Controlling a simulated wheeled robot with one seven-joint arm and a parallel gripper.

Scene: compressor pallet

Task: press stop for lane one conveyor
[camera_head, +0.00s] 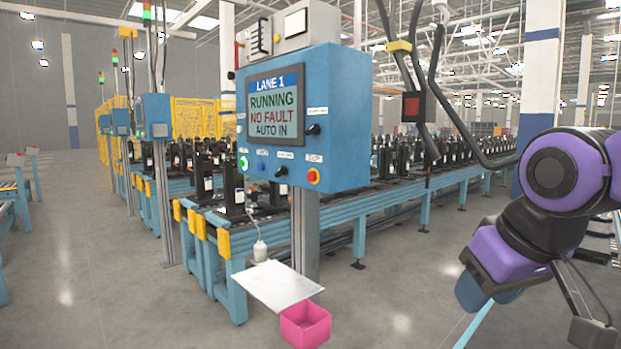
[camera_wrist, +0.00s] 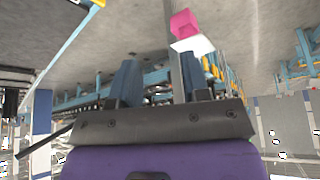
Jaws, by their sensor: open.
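In the head view my arm is at the right, well apart from the panel. The gripper's fingers are not clear there.
A green button (camera_head: 243,163), a blue button (camera_head: 262,166) and black knobs (camera_head: 281,172) share the panel face. A white shelf (camera_head: 270,284) and a pink bin (camera_head: 305,325) stick out below. The conveyor (camera_head: 400,198) carries black units behind. Floor at the front is clear.

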